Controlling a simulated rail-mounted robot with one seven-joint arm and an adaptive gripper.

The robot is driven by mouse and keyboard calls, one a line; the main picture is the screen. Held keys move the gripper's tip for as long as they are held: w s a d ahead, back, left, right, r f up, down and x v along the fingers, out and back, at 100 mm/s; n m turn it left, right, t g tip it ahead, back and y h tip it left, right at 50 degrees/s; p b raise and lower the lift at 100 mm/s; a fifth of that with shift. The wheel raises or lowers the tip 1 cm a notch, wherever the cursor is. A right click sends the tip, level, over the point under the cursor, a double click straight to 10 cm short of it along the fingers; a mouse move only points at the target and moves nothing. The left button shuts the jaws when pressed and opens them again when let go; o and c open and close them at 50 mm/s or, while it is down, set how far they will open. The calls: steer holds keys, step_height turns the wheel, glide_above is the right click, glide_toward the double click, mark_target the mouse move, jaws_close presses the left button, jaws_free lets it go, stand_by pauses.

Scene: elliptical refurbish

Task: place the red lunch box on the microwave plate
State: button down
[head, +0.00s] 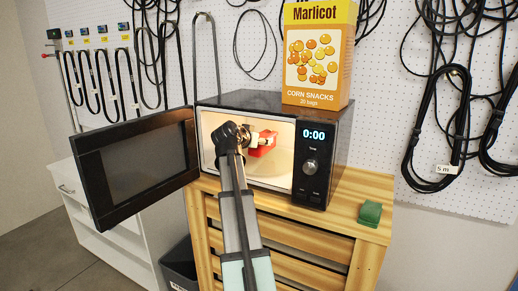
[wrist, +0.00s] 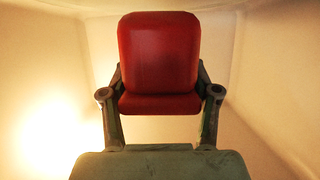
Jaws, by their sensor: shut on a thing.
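The microwave (head: 272,150) stands on a wooden slatted cabinet with its door (head: 135,165) swung wide open to the left. My arm reaches into its lit cavity. The red lunch box (head: 262,150) is inside the cavity, at the end of my gripper (head: 250,140). In the wrist view, the two fingers of my gripper (wrist: 160,95) press on the left and right sides of the red lunch box (wrist: 159,52). The microwave plate cannot be made out in either view. I cannot tell whether the box touches a surface below it.
A yellow corn snacks box (head: 318,55) stands on top of the microwave. A small green block (head: 370,212) lies on the wooden cabinet top (head: 350,200) at the right. The cavity walls (wrist: 270,60) are close around the gripper. Cables hang on the pegboard behind.

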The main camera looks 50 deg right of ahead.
steer(key=shift+d+f+p, duration=0.15)
steer(key=shift+f+p, duration=0.65)
steer(key=shift+f, duration=1)
steer(key=shift+c, duration=1.2)
jaws_free()
steer(key=shift+d+f, duration=0.1)
steer(key=b+v, duration=0.3)
steer(key=v, duration=0.9)
steer(key=shift+w, duration=0.1)
